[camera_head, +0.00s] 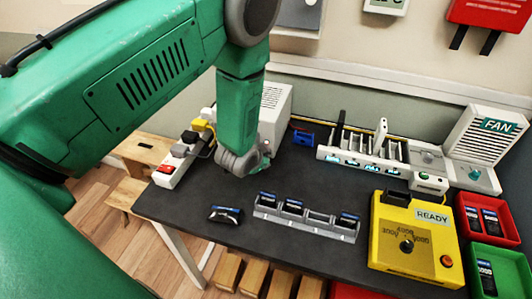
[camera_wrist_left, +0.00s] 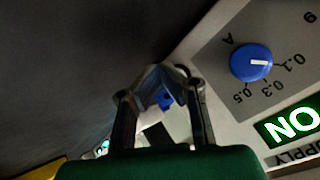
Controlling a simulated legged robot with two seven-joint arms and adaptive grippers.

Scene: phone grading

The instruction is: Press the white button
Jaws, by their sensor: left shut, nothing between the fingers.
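No white button can be made out in either view. The white power supply box (camera_head: 275,110) stands at the back of the dark table, partly hidden by my left arm. In the left wrist view its grey panel (camera_wrist_left: 215,45) shows a blue dial knob (camera_wrist_left: 251,62) and a lit green ON display (camera_wrist_left: 291,124). My left gripper (camera_head: 245,163) points down in front of the box, shut and empty. In the left wrist view its fingertips (camera_wrist_left: 163,75) are close beside the panel; whether they touch it cannot be told. My right gripper is out of view.
A power strip (camera_head: 178,155) lies left. A phone (camera_head: 225,213) and a grey rack (camera_head: 305,217) holding phones lie in front. A yellow READY box (camera_head: 415,262), a slotted white station (camera_head: 365,158), a fan unit (camera_head: 485,145), and red (camera_head: 462,212) and green (camera_head: 517,253) bins stand right.

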